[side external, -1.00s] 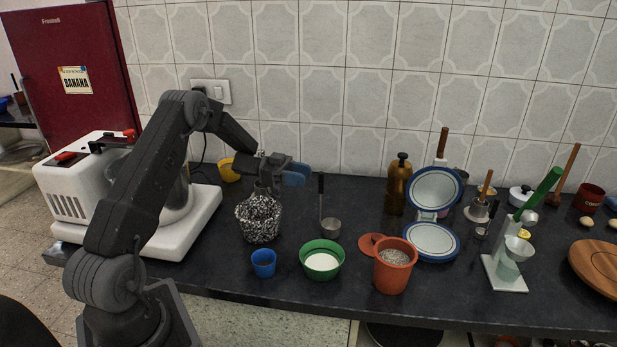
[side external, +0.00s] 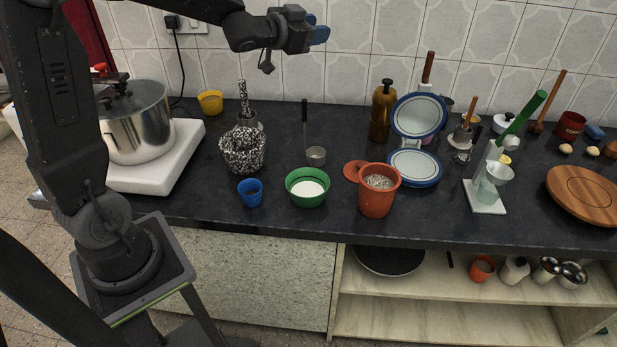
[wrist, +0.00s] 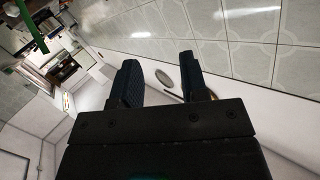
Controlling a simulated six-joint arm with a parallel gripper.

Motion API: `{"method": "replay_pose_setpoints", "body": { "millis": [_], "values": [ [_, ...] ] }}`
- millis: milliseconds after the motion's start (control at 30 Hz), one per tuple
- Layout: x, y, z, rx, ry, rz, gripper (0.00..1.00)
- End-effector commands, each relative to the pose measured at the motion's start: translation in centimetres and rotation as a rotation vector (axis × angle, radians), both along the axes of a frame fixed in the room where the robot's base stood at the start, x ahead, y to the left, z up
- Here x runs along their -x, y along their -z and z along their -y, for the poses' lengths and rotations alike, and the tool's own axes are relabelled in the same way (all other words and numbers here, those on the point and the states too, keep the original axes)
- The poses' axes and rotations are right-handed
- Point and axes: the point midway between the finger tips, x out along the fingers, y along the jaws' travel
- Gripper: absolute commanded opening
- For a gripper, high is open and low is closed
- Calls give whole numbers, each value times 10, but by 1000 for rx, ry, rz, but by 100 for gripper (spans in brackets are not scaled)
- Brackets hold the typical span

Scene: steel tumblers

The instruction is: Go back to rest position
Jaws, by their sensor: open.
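My gripper (side external: 320,34) is raised high above the dark counter, in front of the tiled wall, with its blue fingers pointing right. In the wrist view its two dark blue fingers (wrist: 158,80) stand apart with nothing held between them. Below it on the counter is a black-and-white speckled bowl (side external: 243,152). A speckled handle (side external: 243,97) stands upright behind the bowl, in or beside a small metal vessel partly hidden by it. The gripper touches none of these things.
A brown mill (side external: 384,110) stands further back. The air around the gripper is clear.

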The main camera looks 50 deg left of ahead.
Motion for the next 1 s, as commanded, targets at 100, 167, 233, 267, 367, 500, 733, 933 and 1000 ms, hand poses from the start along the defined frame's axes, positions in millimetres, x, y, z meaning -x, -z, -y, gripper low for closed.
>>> {"method": "replay_pose_setpoints", "body": {
  "millis": [100, 167, 233, 267, 367, 500, 733, 933, 1000],
  "values": [
    [43, -13, 22, 19, -138, -103, 40],
    [68, -12, 32, 39, -195, -176, 40],
    [101, -7, 46, 69, -243, -271, 40],
    [116, -3, 53, 83, -258, -316, 40],
    [169, 13, 78, 134, -278, -477, 40],
    [237, 38, 111, 195, -242, -697, 40],
    [300, 61, 142, 243, -158, -902, 40],
    [307, 64, 146, 248, -147, -927, 40],
    [307, 64, 145, 248, -148, -927, 40]
  ]
}}
